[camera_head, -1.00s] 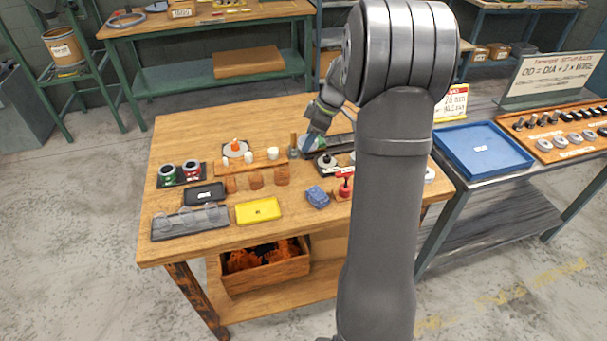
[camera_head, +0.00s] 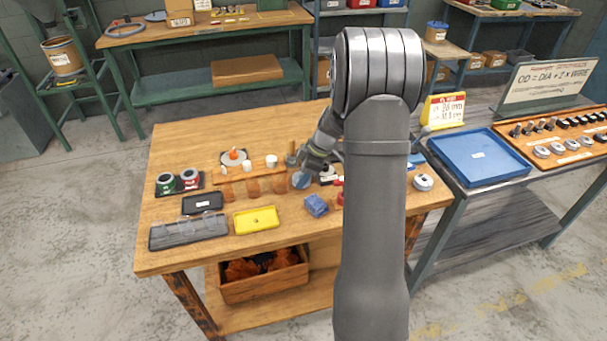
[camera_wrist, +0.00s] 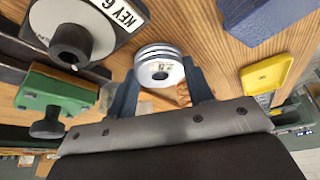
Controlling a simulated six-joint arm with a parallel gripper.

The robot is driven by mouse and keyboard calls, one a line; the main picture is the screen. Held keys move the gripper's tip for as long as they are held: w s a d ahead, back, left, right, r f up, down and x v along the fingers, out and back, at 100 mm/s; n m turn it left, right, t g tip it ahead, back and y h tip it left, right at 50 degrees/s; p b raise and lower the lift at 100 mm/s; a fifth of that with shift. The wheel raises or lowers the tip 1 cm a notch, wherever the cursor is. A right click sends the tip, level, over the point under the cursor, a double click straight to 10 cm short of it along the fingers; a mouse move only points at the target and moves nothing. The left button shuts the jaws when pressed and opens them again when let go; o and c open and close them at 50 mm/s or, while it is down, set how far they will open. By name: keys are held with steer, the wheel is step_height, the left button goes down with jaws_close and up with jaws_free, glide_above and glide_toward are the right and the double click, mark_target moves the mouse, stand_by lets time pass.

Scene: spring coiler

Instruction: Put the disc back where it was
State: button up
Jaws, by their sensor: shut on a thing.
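A silver disc with a dark centre hole and a small printed mark (camera_wrist: 160,72) is between the two blue-grey fingers of my gripper (camera_wrist: 159,78) in the wrist view. It looks like a stack of thin rings. My gripper is shut on it. In the head view, my gripper (camera_head: 306,173) is over the middle of the wooden bench, with a bluish round shape at its tip. A larger pale disc with a black hub (camera_wrist: 75,35) lies by a "KEY 6" label at the wrist view's upper left. Whether the held disc touches anything below is unclear.
Wooden blocks (camera_head: 253,186), a yellow tray (camera_head: 257,220), a blue block (camera_head: 316,205) and a black tray (camera_head: 203,201) surround my gripper. A green block with a black knob (camera_wrist: 57,95) is near it. A blue tray (camera_head: 482,158) and a disc board (camera_head: 560,150) stand at right.

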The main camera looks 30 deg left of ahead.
mark_target(297, 177)
steer(key=o, duration=1.3)
steer(key=shift+f, duration=0.15)
steer(key=shift+c, duration=0.2)
steer(key=v, duration=1.2)
steer(key=shift+r, duration=0.2)
steer(key=shift+f, duration=0.1)
steer(key=x, duration=1.2)
steer(key=shift+f, duration=0.3)
step_height(297, 177, up, 3)
steer(key=shift+r, duration=0.6)
